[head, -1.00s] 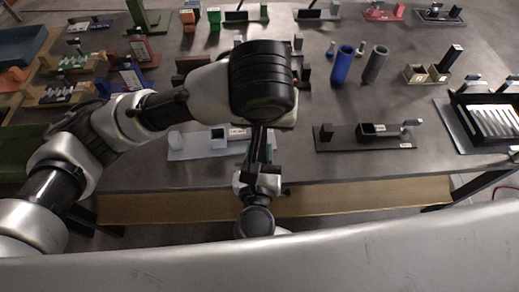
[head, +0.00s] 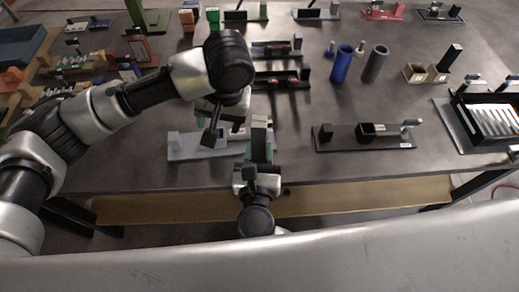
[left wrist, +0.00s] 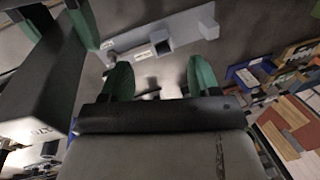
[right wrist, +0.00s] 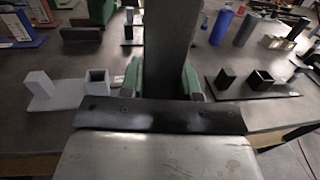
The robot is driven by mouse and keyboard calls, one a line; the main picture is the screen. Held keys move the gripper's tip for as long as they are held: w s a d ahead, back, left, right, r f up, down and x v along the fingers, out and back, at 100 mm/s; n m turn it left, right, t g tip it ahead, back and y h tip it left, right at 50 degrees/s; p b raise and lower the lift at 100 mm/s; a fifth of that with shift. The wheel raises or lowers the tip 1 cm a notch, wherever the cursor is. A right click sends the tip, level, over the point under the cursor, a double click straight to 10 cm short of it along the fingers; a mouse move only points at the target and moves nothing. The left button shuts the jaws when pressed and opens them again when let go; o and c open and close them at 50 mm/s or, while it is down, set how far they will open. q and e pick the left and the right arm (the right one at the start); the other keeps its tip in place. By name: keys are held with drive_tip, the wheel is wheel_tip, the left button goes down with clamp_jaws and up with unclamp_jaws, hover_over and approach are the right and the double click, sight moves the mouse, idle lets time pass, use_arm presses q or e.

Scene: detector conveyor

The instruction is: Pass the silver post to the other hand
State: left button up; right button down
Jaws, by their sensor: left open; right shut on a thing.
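The silver post (right wrist: 172,40) stands large between the green fingers of my right gripper (right wrist: 165,82) in the right wrist view. That gripper is shut on it. In the head view the post's pale upper end (head: 259,123) shows above the right gripper (head: 259,148). My left gripper (head: 222,128) is just left of the post, open and empty, apart from it. In the left wrist view the left gripper's green fingers (left wrist: 159,78) are spread with nothing between them. The post (left wrist: 45,78) and the right gripper's green fingers show at that view's left edge.
A pale grey fixture (head: 188,150) with a square socket lies on the table below the left gripper. A black fixture (head: 340,143) lies to the right. A blue cylinder (head: 342,65) and a grey cylinder (head: 375,64) stand behind.

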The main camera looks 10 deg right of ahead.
use_arm(q)
drive_tip(key=s+a+f+g+y, duration=0.2)
drive_tip(key=s+a+f, duration=0.3)
drive_tip(key=f, duration=0.3)
drive_tip(key=s+a+f+m+g+y, duration=0.1)
drive_tip(key=s+a+f+g+y, duration=0.15)
drive_tip(key=s+a+f, duration=0.45)
drive_tip(key=s+a+f+g+y, duration=0.1)
drive_tip(key=s+a+f+g, duration=0.25)
drive_tip(key=f, duration=0.65)
drive_tip(key=s+d+f+n+t+h, duration=0.1)
drive_tip(key=s+d+f+h, duration=0.3)
drive_tip(key=d+f, duration=0.25)
drive_tip(key=s+d+f+n+h, duration=0.1)
drive_tip(key=s+d+f+h, duration=0.25)
drive_tip(key=d+f, duration=0.35)
wheel_tip(320, 180, down, 7)
drive_tip(key=w+a+n+t+h, duration=0.1)
drive_tip(key=w+a+t+h, duration=0.1)
drive_tip(key=t, duration=0.2)
drive_tip(key=s+a+f+m+t, duration=0.1)
drive_tip(key=s+a+f, duration=0.4)
drive_tip(key=s+a, duration=0.2)
drive_tip(key=s+a+f+m+t+y, duration=0.1)
drive_tip(key=s+a+f+t, duration=0.1)
drive_tip(key=s+a+f, duration=0.3)
drive_tip(key=s+a, duration=0.3)
drive_tip(key=a, duration=0.1)
drive_tip(key=shift+f+m+y, duration=0.25)
drive_tip(key=shift+m+y, duration=0.05)
